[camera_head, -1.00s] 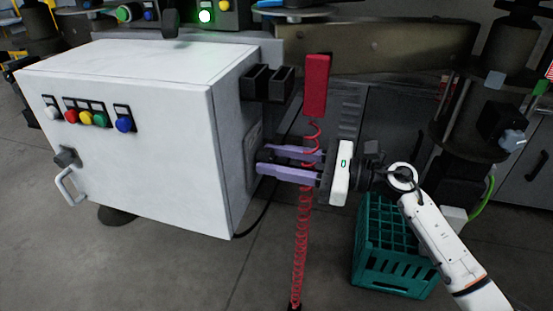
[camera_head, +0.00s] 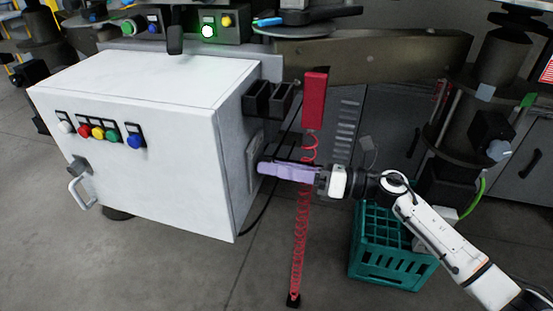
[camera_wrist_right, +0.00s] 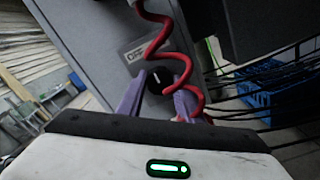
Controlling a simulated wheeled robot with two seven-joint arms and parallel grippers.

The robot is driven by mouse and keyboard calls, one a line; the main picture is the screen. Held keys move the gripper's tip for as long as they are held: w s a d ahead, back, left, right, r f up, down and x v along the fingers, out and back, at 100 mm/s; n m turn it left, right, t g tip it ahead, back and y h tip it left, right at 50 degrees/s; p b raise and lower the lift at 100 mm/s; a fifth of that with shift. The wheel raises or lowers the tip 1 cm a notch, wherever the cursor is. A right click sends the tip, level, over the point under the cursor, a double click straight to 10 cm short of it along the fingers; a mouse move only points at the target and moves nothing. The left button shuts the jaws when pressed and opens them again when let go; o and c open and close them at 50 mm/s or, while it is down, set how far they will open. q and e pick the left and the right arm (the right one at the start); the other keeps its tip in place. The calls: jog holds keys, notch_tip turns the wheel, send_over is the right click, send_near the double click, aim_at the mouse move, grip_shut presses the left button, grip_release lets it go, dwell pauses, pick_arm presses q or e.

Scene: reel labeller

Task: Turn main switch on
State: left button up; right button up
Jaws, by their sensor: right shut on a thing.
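The main switch is a black rotary knob with a white mark (camera_wrist_right: 158,80), seen in the right wrist view on the side of the cabinet below a small label plate. In the head view its grey plate (camera_head: 254,150) shows on the right side of the white cabinet (camera_head: 160,90), and the knob is hidden by the fingers. My right gripper (camera_head: 262,168) reaches the plate from the right. Its purple fingers, also in the wrist view (camera_wrist_right: 158,88), are closed on the knob, one on each side. My left gripper is not in view.
A red coiled cable (camera_head: 300,225) hangs from a red block (camera_head: 314,100) and passes close by my right gripper; in the wrist view it crosses in front. Below stands a green crate (camera_head: 385,262). Coloured buttons (camera_head: 98,132) and a handle (camera_head: 78,190) are on the cabinet front.

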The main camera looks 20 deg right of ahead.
pick_arm(q)
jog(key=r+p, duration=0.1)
jog(key=p, duration=0.1)
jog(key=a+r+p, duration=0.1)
jog(key=p, duration=0.2)
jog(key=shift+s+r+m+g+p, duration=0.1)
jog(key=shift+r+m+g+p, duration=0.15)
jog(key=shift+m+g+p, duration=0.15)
pick_arm(e)
jog(key=m, duration=0.8)
jog(key=shift+m, duration=0.4)
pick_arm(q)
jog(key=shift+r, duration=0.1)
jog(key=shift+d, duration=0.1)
pick_arm(e)
jog(key=o, duration=1)
jog(key=shift+o, duration=0.2)
jog(key=v, duration=1)
jog(key=shift+s+m, duration=0.15)
jog(key=shift+m, duration=0.15)
